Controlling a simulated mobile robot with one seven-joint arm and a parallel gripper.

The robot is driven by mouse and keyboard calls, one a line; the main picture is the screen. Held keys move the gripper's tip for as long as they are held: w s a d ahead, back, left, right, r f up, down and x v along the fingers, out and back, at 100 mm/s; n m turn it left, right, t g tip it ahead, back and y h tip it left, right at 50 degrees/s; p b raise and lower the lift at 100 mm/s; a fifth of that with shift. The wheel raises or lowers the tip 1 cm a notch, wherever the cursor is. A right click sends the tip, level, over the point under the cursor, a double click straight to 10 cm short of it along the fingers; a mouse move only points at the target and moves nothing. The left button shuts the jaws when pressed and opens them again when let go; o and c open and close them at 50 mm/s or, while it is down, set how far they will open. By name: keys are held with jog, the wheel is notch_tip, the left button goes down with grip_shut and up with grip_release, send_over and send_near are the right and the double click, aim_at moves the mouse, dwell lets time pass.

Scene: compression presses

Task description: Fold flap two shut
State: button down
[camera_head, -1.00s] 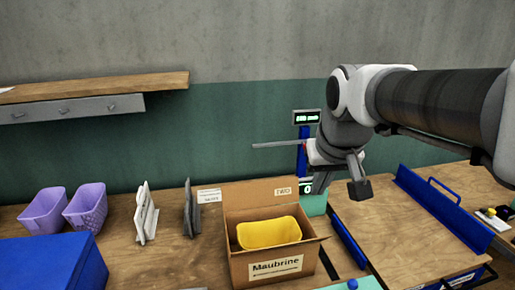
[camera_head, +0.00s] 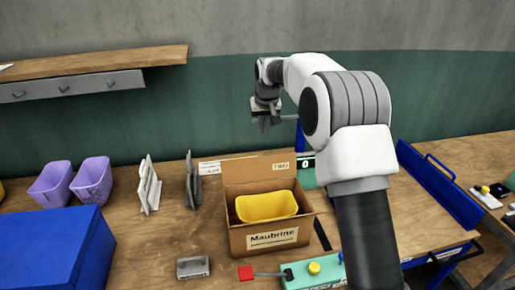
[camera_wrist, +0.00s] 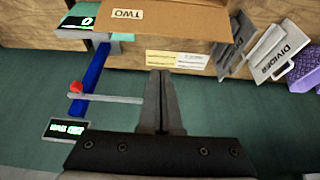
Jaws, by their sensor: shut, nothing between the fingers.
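An open cardboard box (camera_head: 237,245) labelled "Maubrine" stands on the bench with a yellow bin (camera_head: 266,206) inside it. Its back flap, flap two (camera_head: 245,172), stands up and bears the label "TWO". In the wrist view the flap (camera_wrist: 185,19) is at the top, past the fingertips. My gripper (camera_head: 264,124) is above and behind the flap, near the wall, with a visible gap to it. In the wrist view its fingers (camera_wrist: 160,76) are together with nothing between them. The inside of the box below the bin is hidden.
Grey and white dividers (camera_head: 193,182) stand left of the box. A press lever with a red knob (camera_head: 246,273) lies in front. A thin bar (camera_wrist: 115,98) shows beside my fingers.

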notch_tip(320, 180, down, 3)
jog(key=w+a, duration=0.2)
jog(key=w, duration=0.1)
jog(key=p, duration=0.3)
send_over(260, 169)
jog(key=w, duration=0.2)
notch_tip(260, 169, down, 8)
jog(key=shift+a+f, duration=0.15)
jog(key=shift+a, duration=0.3)
jog(key=shift+s, duration=0.1)
jog(key=shift+s+f+b, duration=0.1)
jog(key=shift+s+b, duration=0.05)
jog(key=shift+b, duration=0.7)
